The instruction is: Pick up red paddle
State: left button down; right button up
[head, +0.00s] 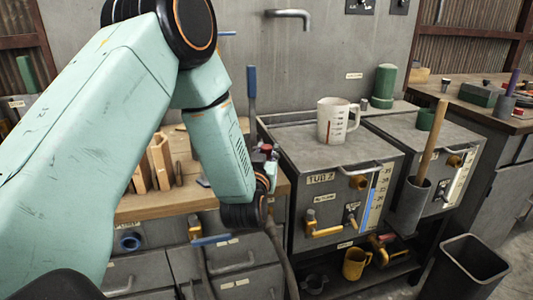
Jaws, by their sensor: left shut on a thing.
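My left arm comes in from the left and bends down in front of the workbench. My left gripper (268,165) is at its lower end, beside the left face of the grey tank, and seen mostly from behind. A small red part (265,148) shows at the gripper, and the gripper is shut on it; it appears to be the red paddle, mostly hidden by the gripper and wrist. A blue-handled upright tool (252,85) stands just behind. My right gripper is not in view.
A grey tank (330,150) bears a white measuring jug (336,121). A second tank (430,135) stands to its right, with a wooden-handled tool (432,140) in a grey holder between. A yellow mug (355,263) sits on the lower shelf. A dark bin (465,265) stands at lower right.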

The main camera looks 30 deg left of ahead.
pick_arm(q)
jog(key=shift+f, duration=0.15)
jog(key=c, duration=1.1)
grip_release()
jog(key=shift+f, duration=0.1)
jog(key=v, duration=0.7)
jog(key=shift+s+d+p, duration=0.2)
jog(key=shift+d+p, duration=0.15)
jog(key=shift+d, duration=0.2)
